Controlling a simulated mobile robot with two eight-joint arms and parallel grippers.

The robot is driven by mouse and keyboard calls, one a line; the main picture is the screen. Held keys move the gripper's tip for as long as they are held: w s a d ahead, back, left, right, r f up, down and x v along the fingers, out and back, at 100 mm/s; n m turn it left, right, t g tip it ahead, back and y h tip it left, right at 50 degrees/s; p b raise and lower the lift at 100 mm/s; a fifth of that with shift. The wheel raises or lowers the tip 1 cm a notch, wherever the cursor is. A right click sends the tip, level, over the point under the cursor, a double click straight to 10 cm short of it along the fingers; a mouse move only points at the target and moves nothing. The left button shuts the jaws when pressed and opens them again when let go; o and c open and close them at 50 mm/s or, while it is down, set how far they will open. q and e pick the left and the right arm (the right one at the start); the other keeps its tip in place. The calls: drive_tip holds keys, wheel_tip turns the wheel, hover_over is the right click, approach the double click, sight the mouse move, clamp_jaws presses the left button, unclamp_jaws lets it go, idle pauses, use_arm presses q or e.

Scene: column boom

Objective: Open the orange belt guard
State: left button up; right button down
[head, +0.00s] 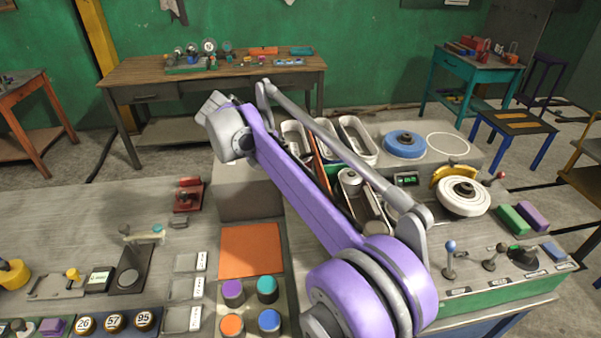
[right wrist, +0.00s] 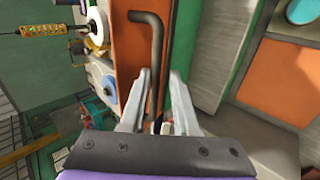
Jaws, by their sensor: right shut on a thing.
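The orange belt guard (right wrist: 128,55) shows in the right wrist view as an upright orange-brown panel. A dark bent handle bar (right wrist: 155,45) runs down in front of it. My right gripper (right wrist: 158,85) has its two pale fingers on either side of the bar and is shut on it. The lower end of the bar is hidden by my wrist. In the head view only a thin orange strip of what looks like the guard (head: 317,150) shows between the trays; my purple arm covers the rest. My right gripper is hidden there, and my left gripper is not in view.
Metal trays (head: 357,138), a blue disc (head: 404,143) and a white wheel (head: 462,196) stand beside the guard. A flat orange square (head: 250,250) and coloured knobs (head: 268,288) lie at front. Levers (head: 450,262) are at the right. The grey bench at left has bare stretches.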

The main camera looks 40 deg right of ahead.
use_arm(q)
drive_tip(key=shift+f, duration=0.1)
use_arm(e)
drive_tip(key=shift+w+a+f, duration=0.25)
drive_tip(key=shift+a+f, duration=0.1)
drive_tip(key=shift+f, duration=0.2)
drive_tip(key=c, duration=1)
unclamp_jaws()
drive_tip(key=shift+o, duration=0.6)
drive_tip(key=shift+w+a, duration=0.1)
drive_tip(key=shift+w, duration=0.15)
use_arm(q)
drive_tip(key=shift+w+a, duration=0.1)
use_arm(e)
drive_tip(key=shift+r, duration=0.1)
drive_tip(key=shift+r, duration=0.1)
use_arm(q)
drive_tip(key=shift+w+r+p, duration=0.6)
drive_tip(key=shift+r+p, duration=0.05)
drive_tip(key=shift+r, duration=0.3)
use_arm(e)
drive_tip(key=v, duration=1)
drive_tip(key=shift+r, duration=0.35)
